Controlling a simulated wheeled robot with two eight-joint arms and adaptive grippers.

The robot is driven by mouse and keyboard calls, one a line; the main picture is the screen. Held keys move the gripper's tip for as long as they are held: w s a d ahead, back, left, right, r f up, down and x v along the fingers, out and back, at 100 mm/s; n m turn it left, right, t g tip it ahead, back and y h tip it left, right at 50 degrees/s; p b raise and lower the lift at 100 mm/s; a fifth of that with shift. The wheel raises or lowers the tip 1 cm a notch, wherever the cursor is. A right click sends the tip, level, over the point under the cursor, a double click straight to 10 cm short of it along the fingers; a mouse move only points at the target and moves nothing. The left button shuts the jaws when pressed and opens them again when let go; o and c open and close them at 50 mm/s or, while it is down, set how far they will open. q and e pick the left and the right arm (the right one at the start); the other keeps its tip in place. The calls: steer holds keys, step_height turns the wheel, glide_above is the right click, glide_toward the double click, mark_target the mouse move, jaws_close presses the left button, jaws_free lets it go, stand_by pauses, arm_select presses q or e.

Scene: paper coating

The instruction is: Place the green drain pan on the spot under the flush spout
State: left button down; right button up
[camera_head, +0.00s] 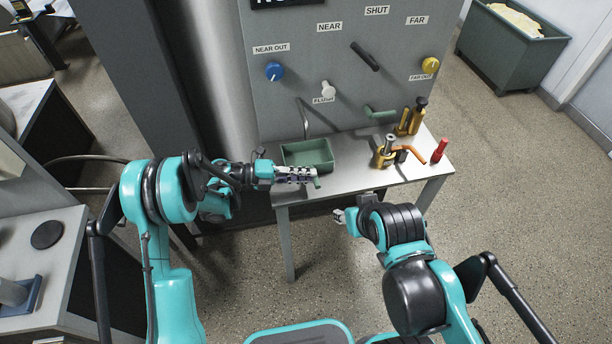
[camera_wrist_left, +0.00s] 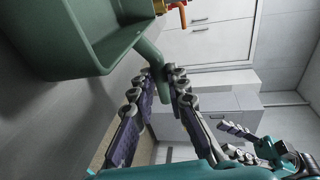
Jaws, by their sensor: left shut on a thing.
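The green drain pan (camera_head: 300,154) is at the left end of the metal bench, below and in front of the thin curved flush spout (camera_head: 305,119). I cannot tell whether its base touches the bench. My left gripper (camera_head: 314,176) is at the pan's front side, shut on its green handle. In the left wrist view, the handle of the pan (camera_wrist_left: 105,25) runs down between the two fingertips (camera_wrist_left: 164,84). My right gripper (camera_head: 343,216) is empty in front of the bench, with its fingers apart in the left wrist view (camera_wrist_left: 236,142).
The bench (camera_head: 352,172) has free room in the middle. Brass valve parts (camera_head: 384,155), an orange handle (camera_head: 411,152) and a red object (camera_head: 439,150) stand at its right. The panel (camera_head: 300,68) behind has a blue knob (camera_head: 274,71) and a white flush knob (camera_head: 328,89).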

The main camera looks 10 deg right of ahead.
arm_select(q)
steer(key=shift+f, duration=0.2)
steer(key=c, duration=1.5)
jaws_free()
steer(key=shift+r, duration=0.1)
steer(key=shift+w+a+r, duration=0.1)
steer(key=shift+a+r, duration=0.05)
steer(key=shift+r, duration=0.1)
steer(key=s+p+v, duration=0.1)
steer(key=p+v, duration=0.2)
steer(key=v, duration=0.8)
steer(key=shift+w+a, duration=0.35)
steer(key=shift+w, duration=0.05)
